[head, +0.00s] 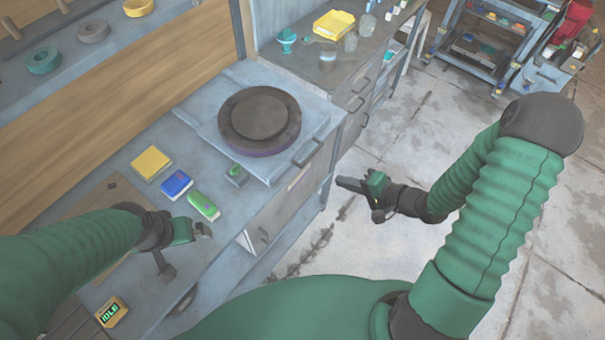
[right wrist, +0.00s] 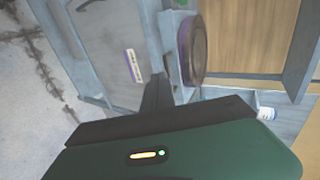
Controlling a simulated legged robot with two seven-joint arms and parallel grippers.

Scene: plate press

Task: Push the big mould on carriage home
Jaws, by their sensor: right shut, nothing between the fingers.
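The big mould, a dark round two-step disc (head: 259,112) with a purplish lower edge, lies on the flat grey carriage (head: 214,131) on the bench. A bar handle (head: 310,152) is at the carriage's front right edge. In the right wrist view the mould (right wrist: 196,48) shows edge-on beside the carriage (right wrist: 169,50). My right gripper (head: 345,184) is shut and empty, over the floor in front of the bench and apart from the handle; its dark fingers (right wrist: 157,92) show in the wrist view. My left gripper (head: 203,230) is above the bench's front edge; its jaws are unclear.
Yellow (head: 151,163), blue (head: 176,184) and green (head: 204,205) blocks lie left of the carriage. A small display (head: 112,312) reads IDLE. A yellow bin (head: 334,24) stands on the back counter. Rings lie on the left shelf.

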